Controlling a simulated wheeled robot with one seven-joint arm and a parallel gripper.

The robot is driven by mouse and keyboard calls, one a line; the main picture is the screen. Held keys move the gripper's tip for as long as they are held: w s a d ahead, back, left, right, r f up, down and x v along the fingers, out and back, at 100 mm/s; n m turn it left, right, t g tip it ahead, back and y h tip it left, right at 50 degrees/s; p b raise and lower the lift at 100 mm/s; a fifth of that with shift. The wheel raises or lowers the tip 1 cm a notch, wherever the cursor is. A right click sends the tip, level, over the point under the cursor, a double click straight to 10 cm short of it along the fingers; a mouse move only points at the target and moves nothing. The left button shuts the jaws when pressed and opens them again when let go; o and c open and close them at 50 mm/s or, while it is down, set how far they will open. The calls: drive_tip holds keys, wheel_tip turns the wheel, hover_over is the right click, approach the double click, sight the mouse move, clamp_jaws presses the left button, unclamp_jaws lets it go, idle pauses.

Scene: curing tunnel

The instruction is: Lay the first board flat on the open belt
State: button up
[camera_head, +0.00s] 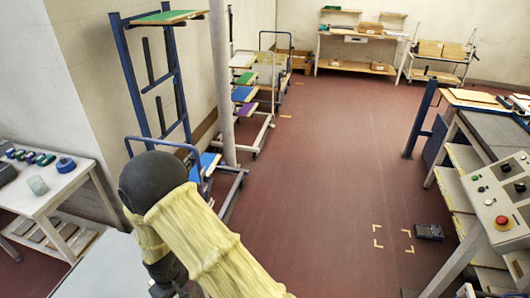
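A green board (166,17) lies on the top level of a blue upright rack (130,75) on wheels at the left. A blue board (206,163) lies low on the same rack, partly hidden by my arm. I cannot tell which board is the first one. A dark grey flat surface (492,127) at the right edge, behind a control panel, may be the belt; its far end shows tan boards beside it. My arm in its yellow cover crosses the lower left. My gripper is out of view.
A control panel (497,198) with a red button stands at the right. A white table (40,205) with small items is at the left. A pale post (222,85) and more racks (255,110) line the left wall. A dark device (428,232) lies on the otherwise open red floor.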

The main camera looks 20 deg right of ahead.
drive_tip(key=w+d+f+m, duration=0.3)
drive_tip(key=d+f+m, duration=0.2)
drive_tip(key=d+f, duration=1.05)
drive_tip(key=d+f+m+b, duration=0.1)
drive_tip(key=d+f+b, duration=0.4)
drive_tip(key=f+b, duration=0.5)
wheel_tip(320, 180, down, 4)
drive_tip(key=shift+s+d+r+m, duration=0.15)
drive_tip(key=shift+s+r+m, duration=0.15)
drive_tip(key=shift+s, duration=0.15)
